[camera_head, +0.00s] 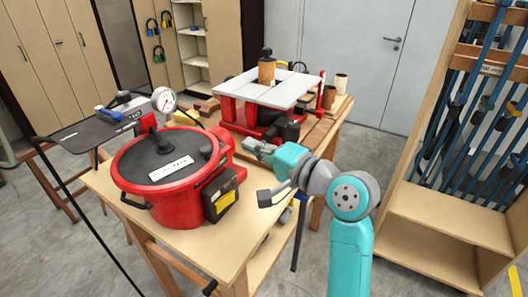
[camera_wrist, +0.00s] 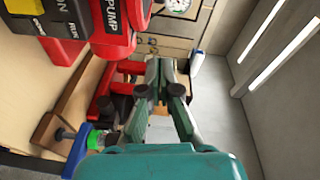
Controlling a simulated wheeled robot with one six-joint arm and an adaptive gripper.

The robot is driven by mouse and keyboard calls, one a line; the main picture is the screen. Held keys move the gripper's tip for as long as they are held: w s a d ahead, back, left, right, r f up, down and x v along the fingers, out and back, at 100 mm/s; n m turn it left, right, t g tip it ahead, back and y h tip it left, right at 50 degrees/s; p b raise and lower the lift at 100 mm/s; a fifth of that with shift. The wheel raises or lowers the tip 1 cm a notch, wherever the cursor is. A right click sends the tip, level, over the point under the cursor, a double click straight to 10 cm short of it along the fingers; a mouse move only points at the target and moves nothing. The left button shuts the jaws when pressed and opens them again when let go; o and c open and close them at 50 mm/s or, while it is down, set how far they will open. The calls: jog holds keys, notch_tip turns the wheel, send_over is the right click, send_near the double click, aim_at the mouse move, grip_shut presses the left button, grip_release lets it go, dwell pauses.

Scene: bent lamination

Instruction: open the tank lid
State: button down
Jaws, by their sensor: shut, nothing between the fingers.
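The tank (camera_head: 180,208) is a red round pot on the wooden workbench in the head view. Its dark lid (camera_head: 150,158) lies flat on top, inside the red rim, with a white label and dark fittings. A dial gauge (camera_head: 164,99) stands above the lid; a dial also shows at the top of the wrist view (camera_wrist: 177,4). My gripper (camera_head: 250,144) is to the right of the tank, apart from the lid, close to the red pump. In the wrist view my gripper (camera_wrist: 161,63) has its fingers together with nothing held.
A red pump (camera_wrist: 112,25) with a dark, yellow-labelled box (camera_head: 222,195) adjoins the tank's right side. A red machine with a pale flat top (camera_head: 265,88) stands behind on the bench. A wooden rack (camera_head: 450,210) is at the right. Floor between bench and rack is clear.

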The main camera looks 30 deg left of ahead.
jog(key=shift+s+a+f, duration=0.15)
jog(key=shift+s+a, duration=0.25)
jog(key=shift+a, duration=0.6)
jog(key=shift+s+a+f, duration=0.1)
jog(key=shift+s+a, duration=0.3)
jog(key=shift+a, duration=0.65)
jog(key=shift+s+a+f, duration=0.15)
jog(key=shift+s+a, duration=0.25)
jog(key=shift+a, duration=0.6)
